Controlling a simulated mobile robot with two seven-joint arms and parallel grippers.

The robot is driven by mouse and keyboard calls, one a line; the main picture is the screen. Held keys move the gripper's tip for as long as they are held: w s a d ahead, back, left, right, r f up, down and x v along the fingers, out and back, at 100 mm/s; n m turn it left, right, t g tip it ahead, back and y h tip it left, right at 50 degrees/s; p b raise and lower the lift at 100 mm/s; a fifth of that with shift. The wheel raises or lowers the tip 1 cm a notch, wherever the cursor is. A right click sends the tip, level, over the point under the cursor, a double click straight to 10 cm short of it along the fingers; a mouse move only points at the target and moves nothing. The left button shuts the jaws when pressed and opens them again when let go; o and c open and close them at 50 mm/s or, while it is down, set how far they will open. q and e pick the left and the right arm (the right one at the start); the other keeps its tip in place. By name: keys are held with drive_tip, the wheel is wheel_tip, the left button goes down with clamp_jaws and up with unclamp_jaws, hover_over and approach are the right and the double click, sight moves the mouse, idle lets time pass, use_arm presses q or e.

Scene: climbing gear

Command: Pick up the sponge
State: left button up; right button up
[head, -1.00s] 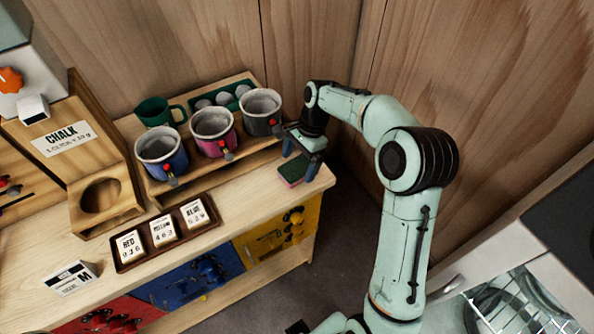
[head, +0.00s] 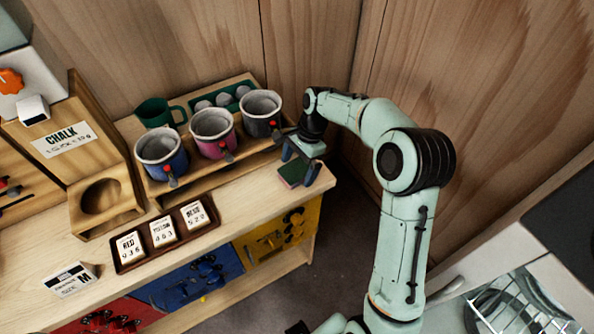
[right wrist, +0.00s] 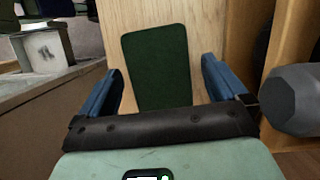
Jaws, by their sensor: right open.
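The sponge (head: 293,172) lies flat at the right end of the wooden bench top, with a dark green upper face and a thin pink edge. In the right wrist view the sponge (right wrist: 156,66) shows as a dark green rectangle between and beyond the fingers. My right gripper (head: 299,172) is just above the sponge, pointing down, with its two blue fingers apart. In the right wrist view the open gripper (right wrist: 162,85) holds nothing, and the sponge sits between the finger lines, a little nearer the left finger. My left gripper is not in view.
A grey mug (head: 262,116), a pink mug (head: 212,135) and a blue mug (head: 161,155) stand on a wooden rack left of my right gripper. A brown tray (head: 183,236) with label blocks lies in front. The bench's right edge is close to the sponge.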

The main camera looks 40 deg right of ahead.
drive_tip(key=c, duration=1.1)
